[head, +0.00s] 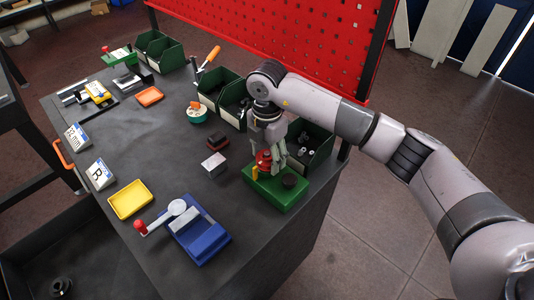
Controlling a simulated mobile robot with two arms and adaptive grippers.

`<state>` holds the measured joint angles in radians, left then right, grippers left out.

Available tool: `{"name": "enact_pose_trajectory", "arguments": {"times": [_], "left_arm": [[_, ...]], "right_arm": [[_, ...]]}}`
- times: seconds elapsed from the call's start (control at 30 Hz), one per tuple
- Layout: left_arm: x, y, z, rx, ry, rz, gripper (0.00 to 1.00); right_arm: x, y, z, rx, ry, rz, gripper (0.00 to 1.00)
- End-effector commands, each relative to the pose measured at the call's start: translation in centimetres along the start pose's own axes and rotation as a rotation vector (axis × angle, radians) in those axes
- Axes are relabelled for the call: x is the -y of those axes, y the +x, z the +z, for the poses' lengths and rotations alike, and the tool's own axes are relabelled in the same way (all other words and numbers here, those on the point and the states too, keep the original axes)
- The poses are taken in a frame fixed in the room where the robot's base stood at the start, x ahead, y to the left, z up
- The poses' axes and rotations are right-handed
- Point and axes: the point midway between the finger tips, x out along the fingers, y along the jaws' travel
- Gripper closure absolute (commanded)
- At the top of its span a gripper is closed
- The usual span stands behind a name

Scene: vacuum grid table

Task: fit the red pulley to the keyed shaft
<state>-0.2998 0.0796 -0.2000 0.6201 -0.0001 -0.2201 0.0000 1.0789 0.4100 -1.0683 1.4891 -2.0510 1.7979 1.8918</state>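The red pulley (263,160) is at the green fixture block (268,198) near the table's right front corner. The keyed shaft cannot be made out; the pulley and gripper cover that spot. My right gripper (272,158) points down over the block, its grey fingers right at the pulley. The picture is too small to tell whether the fingers grip the pulley or only stand around it. A yellow part (255,173) stands by the pulley, and a black round part (289,181) is on the block's right side. My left gripper is not in view.
Green bins (316,153) stand close behind the block, below a red pegboard (290,30). The table's middle (160,150) is mostly clear.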

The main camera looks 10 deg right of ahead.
Motion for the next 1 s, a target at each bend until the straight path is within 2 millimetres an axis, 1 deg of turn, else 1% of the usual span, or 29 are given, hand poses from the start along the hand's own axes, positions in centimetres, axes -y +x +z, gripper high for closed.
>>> {"name": "enact_pose_trajectory", "arguments": {"times": [0.03,0.2,0.47,0.57,0.67,1.0], "left_arm": [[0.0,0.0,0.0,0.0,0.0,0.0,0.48],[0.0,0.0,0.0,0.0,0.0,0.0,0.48],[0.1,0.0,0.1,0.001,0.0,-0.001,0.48],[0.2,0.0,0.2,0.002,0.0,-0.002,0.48],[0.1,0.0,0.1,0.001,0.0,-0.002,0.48],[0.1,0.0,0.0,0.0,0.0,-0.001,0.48]], "right_arm": [[0.0,-0.1,0.0,0.0,0.0,0.001,0.41],[-0.1,-0.1,0.0,0.0,0.0,0.002,0.3],[-0.1,-0.1,0.0,0.001,0.0,0.002,0.3],[-0.1,-0.6,0.0,0.001,0.0,0.004,0.3],[-0.2,-1.8,0.1,0.002,-0.001,0.007,0.3],[-0.1,-8.9,0.0,0.002,-0.001,0.006,0.3]]}}
